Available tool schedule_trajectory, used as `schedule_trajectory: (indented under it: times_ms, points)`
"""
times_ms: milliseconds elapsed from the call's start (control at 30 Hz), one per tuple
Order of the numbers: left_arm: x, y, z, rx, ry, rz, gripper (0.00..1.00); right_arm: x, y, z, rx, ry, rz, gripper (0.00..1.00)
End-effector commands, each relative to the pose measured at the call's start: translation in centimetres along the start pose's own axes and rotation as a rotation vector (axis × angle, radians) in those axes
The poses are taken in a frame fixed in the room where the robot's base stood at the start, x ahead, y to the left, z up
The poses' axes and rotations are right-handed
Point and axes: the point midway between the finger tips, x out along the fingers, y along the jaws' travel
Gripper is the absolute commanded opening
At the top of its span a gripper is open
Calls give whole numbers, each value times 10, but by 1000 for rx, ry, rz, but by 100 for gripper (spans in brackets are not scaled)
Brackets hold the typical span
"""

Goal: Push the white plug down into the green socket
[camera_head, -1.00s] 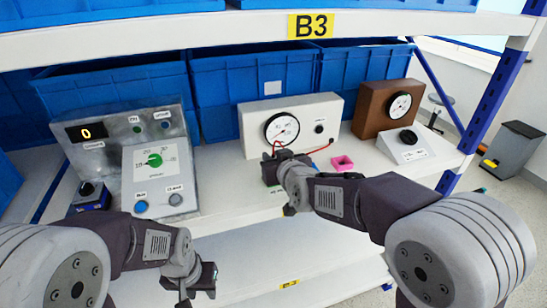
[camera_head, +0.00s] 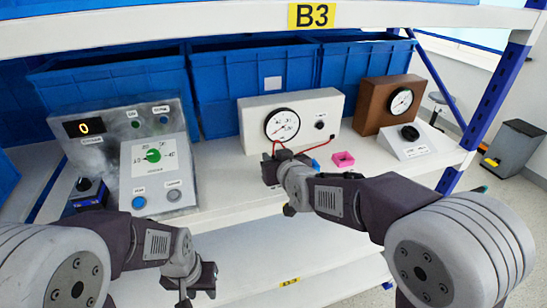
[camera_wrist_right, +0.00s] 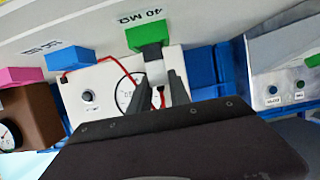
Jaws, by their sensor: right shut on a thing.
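The green socket block (camera_wrist_right: 147,36) is at the top middle of the right wrist view, on the white shelf beside a "40 MΩ" label. My right gripper (camera_wrist_right: 158,82) is at the block, its dark fingers shut on the plug (camera_wrist_right: 156,72). A red wire shows between the fingers. In the head view my right gripper (camera_head: 272,168) hides plug and socket. My left gripper (camera_head: 196,284) hangs low in front of the shelf; its jaw gap is unclear.
A white gauge box (camera_head: 247,125) stands behind my right gripper. A blue block (camera_head: 314,163) and a pink block (camera_head: 343,159) lie to its right. A grey control panel (camera_head: 110,170) stands left, a brown gauge box (camera_head: 372,105) right.

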Motion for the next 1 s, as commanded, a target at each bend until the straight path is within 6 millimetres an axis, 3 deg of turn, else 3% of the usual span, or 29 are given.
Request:
schedule_trajectory:
  times_ms: [667, 700, 767, 1000]
  points:
    - [17, 0, 2, 0, 0, 0, 36, 6, 0, 17, 0, 0, 0, 0]
    - [16, 0, 2, 0, 0, 0, 36, 6, 0, 16, 0, 0, 0, 31]
    - [15, 0, 2, 0, 0, 0, 36, 6, 0, 16, 0, 0, 0, 48]
    - [15, 0, 2, 0, 0, 0, 36, 6, 0, 16, 0, 0, 0, 49]
